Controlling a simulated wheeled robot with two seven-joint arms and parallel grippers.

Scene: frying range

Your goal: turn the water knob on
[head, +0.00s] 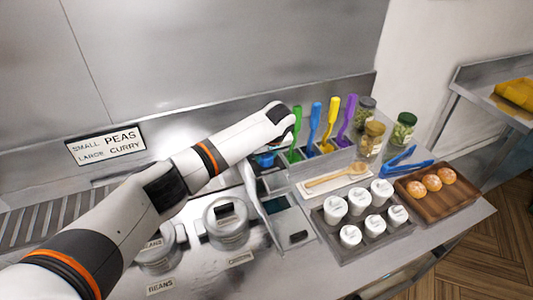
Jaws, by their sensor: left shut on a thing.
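My left arm reaches in from the lower left, across the steel counter. Its end with the left gripper (284,118) is near the back wall, left of the upright coloured handles. The fingertips are mostly hidden behind the wrist. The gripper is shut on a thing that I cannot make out. A small blue piece (265,160) shows just under the wrist; I cannot tell what it is. I cannot pick out the water knob; the arm may hide it. My right gripper is not in view.
Green, blue, yellow and purple handles (331,125) stand in a holder. Several white cups (359,202) fill a tray in front. Jars (371,139), blue tongs (407,162) and a wooden tray of buns (438,203) are at right. Lidded pots (229,217) sit below my arm.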

